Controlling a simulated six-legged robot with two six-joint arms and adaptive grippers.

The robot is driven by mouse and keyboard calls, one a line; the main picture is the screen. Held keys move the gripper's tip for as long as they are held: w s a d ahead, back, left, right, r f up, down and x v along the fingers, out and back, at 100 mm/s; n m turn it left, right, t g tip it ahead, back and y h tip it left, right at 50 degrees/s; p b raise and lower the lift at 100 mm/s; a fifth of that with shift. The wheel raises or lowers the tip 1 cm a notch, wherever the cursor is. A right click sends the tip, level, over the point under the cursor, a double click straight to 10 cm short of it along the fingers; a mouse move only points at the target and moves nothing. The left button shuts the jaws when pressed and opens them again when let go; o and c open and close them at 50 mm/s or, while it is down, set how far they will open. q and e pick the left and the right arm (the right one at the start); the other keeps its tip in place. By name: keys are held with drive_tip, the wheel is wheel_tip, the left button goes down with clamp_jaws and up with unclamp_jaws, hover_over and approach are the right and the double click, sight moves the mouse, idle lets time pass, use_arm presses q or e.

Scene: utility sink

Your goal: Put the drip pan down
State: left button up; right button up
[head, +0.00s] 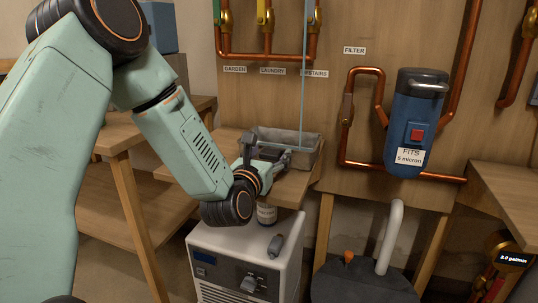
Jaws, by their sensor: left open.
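The drip pan looks to be the grey, open-topped tray (307,156) on the wooden shelf (288,190) below the valve labels, at the centre of the head view. It looks level and rests on the shelf. My left gripper (267,151) is at the near side of the pan with its fingers spread. The gripper covers part of the pan's near wall, so I cannot tell whether a finger touches it. My right gripper is not in view.
A thin pale-blue vertical streak (303,80) runs down from the pipes into the pan. A blue filter (415,120) hangs right. A dark tank (362,282) stands at the lower right.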

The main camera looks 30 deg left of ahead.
use_arm(q)
drive_tip(key=shift+r, duration=0.1)
drive_tip(key=p+v, duration=0.3)
drive_tip(key=v, duration=0.9)
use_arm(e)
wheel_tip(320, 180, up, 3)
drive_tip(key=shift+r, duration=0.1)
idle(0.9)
